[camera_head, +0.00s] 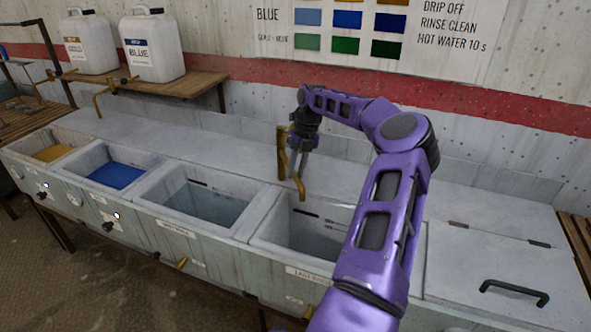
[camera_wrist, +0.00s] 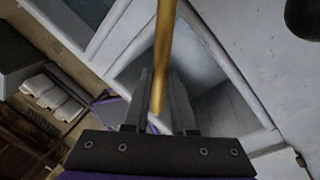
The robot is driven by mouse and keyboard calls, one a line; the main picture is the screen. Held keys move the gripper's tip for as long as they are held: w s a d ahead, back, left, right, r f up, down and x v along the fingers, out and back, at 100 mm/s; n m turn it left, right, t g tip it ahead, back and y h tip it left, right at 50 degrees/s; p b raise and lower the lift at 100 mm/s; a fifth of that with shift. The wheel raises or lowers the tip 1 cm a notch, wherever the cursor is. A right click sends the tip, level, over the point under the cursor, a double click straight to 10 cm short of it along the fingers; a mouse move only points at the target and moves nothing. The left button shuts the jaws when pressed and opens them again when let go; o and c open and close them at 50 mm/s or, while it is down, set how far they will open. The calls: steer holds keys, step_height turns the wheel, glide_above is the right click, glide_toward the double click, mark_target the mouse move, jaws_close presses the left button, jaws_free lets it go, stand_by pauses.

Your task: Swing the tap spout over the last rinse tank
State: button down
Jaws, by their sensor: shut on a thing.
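The brass tap spout (camera_head: 300,187) rises at the back of the tanks and slopes down toward the back part of the last rinse tank (camera_head: 262,240). Its tip appears above that tank's opening. In the wrist view the spout (camera_wrist: 164,40) runs down between my fingers, with the tank's opening below. My gripper (camera_head: 297,168), also in the wrist view (camera_wrist: 159,90), is shut on the spout. The arm hides the right part of the tank. The first rinse tank (camera_head: 152,198), with water in it, lies to the left.
Yellow and blue (camera_head: 118,174) dye tanks are at the left. A closed lid (camera_head: 470,270) with a dark handle (camera_head: 515,292) lies at the right. Two white jugs (camera_head: 152,45) stand on a wooden shelf (camera_head: 190,85). A small brass tap (camera_head: 100,95) is behind the dye tanks.

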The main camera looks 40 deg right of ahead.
steer(key=c, duration=0.7)
jaws_free()
steer(key=shift+c, duration=0.2)
step_height(320, 180, up, 12)
steer(key=d, duration=0.2)
steer(key=shift+s, duration=0.45)
steer(key=shift+f, duration=0.1)
